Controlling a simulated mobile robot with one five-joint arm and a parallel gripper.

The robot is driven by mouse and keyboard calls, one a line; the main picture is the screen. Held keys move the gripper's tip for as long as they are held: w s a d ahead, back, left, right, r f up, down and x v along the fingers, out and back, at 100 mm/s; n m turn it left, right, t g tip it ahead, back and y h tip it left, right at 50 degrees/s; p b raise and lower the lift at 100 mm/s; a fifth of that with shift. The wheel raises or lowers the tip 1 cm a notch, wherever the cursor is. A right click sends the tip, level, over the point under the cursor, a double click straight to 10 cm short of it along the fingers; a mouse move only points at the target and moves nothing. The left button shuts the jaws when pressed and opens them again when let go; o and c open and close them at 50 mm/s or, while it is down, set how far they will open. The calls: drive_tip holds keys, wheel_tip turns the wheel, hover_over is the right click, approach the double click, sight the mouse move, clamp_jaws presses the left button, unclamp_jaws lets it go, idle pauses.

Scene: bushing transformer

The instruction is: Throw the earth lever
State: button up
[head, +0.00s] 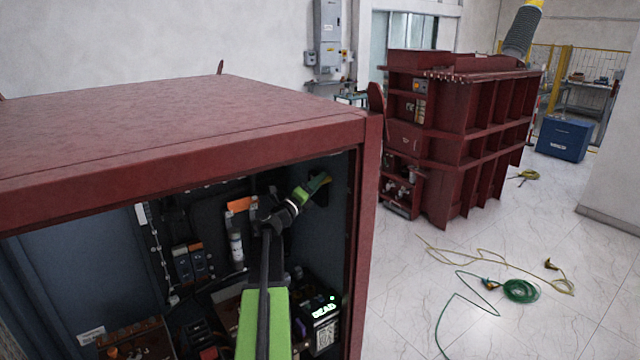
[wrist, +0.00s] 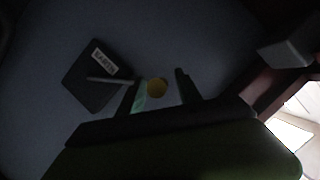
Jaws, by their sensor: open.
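The earth lever shows in the wrist view as a thin grey rod (wrist: 108,80) on a dark plate (wrist: 95,88) with a white label reading EARTH. Its rod passes behind my left finger, and a round yellow end (wrist: 157,88) with a green part beside it shows between my fingers. My gripper (wrist: 158,88) is open around that end; I cannot tell whether either finger touches it. In the head view the green and yellow lever handle (head: 319,183) is near the cabinet's right inner wall, at my gripper (head: 303,194). The lever plate is mostly hidden there.
The red cabinet (head: 190,120) surrounds my arm, with its roof above and a right post (head: 363,240) close by. Inside are breakers (head: 188,262), a white cylinder (head: 236,246) and a lit display (head: 323,308) reading DEAD. A red transformer (head: 455,130) and cables (head: 520,290) lie outside.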

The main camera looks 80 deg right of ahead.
drive_tip(key=b+v, duration=0.3)
drive_tip(key=v, duration=1.3)
drive_tip(key=shift+w+f, duration=0.1)
drive_tip(key=shift+w, duration=0.05)
